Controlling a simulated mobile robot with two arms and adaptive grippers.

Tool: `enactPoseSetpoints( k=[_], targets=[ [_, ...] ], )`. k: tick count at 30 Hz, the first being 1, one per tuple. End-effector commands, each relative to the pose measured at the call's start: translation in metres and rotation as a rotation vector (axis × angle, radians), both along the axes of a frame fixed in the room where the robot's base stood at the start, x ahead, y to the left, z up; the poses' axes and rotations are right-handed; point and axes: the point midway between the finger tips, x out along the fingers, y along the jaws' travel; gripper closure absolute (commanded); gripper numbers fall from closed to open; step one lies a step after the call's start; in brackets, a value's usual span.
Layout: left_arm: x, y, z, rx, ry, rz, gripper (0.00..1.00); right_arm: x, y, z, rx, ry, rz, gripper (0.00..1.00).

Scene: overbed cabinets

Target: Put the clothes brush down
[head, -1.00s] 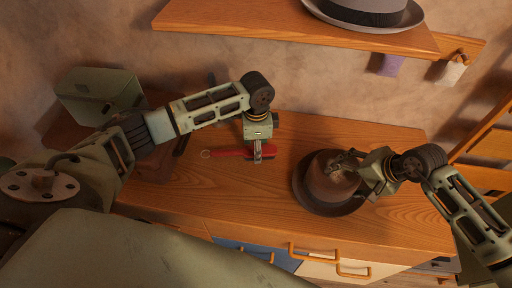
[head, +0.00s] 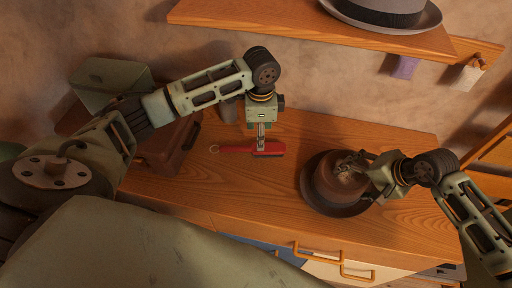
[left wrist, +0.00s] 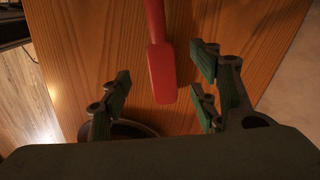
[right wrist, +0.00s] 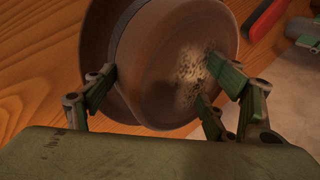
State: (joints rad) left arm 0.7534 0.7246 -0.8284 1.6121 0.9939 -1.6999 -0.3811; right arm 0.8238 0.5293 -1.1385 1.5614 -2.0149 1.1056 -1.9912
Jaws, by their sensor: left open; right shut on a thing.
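The red clothes brush (head: 238,149) with a dark bristle side lies on the wooden cabinet top (head: 220,195). My left gripper (head: 261,138) is just above and behind it, pointing down. In the left wrist view the brush (left wrist: 162,72) lies between the spread fingers (left wrist: 162,92), with gaps on both sides. My right gripper (head: 352,166) is shut on the crown of a brown hat (head: 328,182) standing on the cabinet top. In the right wrist view its fingers (right wrist: 160,82) straddle the hat (right wrist: 160,45), which has a pale dusty patch.
A brown bag or case (head: 160,150) stands on the left of the cabinet top, and a small grey object (head: 228,110) is behind the left gripper. A shelf (head: 300,25) above holds a grey hat (head: 385,14). Bare wood lies in front of the brush.

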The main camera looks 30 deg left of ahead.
Motion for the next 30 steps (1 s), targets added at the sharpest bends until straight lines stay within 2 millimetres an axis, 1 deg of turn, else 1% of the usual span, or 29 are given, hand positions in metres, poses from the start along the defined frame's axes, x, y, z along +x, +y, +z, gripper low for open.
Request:
enactPoseSetpoints(
  k=[1,3,8,11,15,18,21,27,30],
  targets=[
    [-0.001,0.000,-0.011,0.001,0.004,0.000,0.44,-0.009,-0.010,-0.018,-0.035,0.025,0.002,0.51],
    [0.000,0.000,-0.019,0.001,0.002,0.000,0.44,-0.009,-0.010,-0.018,-0.035,0.025,0.002,0.51],
    [0.000,-0.001,-0.029,-0.001,0.001,0.000,0.44,-0.008,-0.010,-0.018,-0.035,0.025,0.002,0.51],
    [0.000,-0.003,-0.042,0.000,0.004,0.000,0.44,-0.009,-0.010,-0.018,-0.035,0.025,0.002,0.51],
    [0.001,-0.005,-0.063,0.001,0.003,0.000,0.44,-0.009,-0.010,-0.018,-0.035,0.025,0.002,0.51],
    [0.002,-0.005,-0.074,0.000,0.002,0.000,0.44,-0.008,-0.010,-0.018,-0.035,0.025,0.002,0.51],
    [0.002,-0.005,-0.078,0.000,0.000,0.000,0.44,-0.008,-0.010,-0.018,-0.035,0.025,0.002,0.51],
    [0.002,-0.005,-0.078,0.001,-0.001,0.000,0.44,-0.009,-0.010,-0.018,-0.035,0.025,0.002,0.51],
    [0.002,-0.005,-0.078,0.001,-0.001,0.000,0.53,-0.009,-0.010,-0.018,-0.035,0.025,0.002,0.51]
  ],
)
